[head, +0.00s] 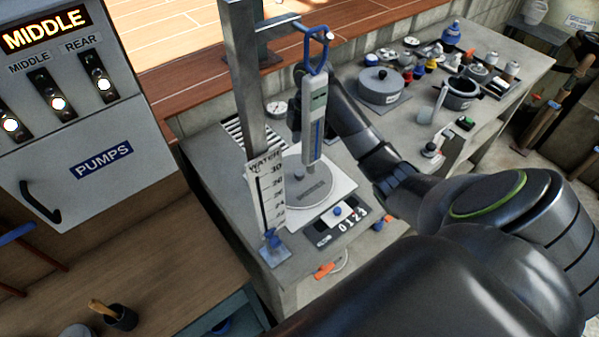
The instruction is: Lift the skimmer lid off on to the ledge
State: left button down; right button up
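A flat grey round disc, which looks like the skimmer lid (318,186), lies on a pale square plate (290,208) on the grey counter. A hanging gauge with a blue loop handle (315,120) covers part of it. My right arm comes in from the lower right, and my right gripper (296,98) is above and behind the disc, partly hidden by the gauge. Its fingertips do not show clearly, so I cannot tell whether it holds anything. My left gripper is not in view.
A 0123 counter (338,224) is in front. A lidded grey pot (380,87) and several small items crowd the counter behind. A wooden ledge (190,75) runs along the back.

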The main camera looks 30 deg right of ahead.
jog(key=b, duration=0.3)
send_over(300, 172)
notch_tip(300, 172, down, 5)
jog(key=shift+d, duration=0.1)
jog(key=shift+f+b, duration=0.35)
jog(key=shift+f, duration=0.05)
jog(key=shift+f+p, duration=0.45)
jog(key=shift+f, duration=0.05)
notch_tip(300, 172, down, 4)
jog(key=shift+r+p, duration=0.2)
jog(key=shift+p, duration=0.3)
jog(key=shift+f, duration=0.35)
jog(key=shift+c, duration=0.2)
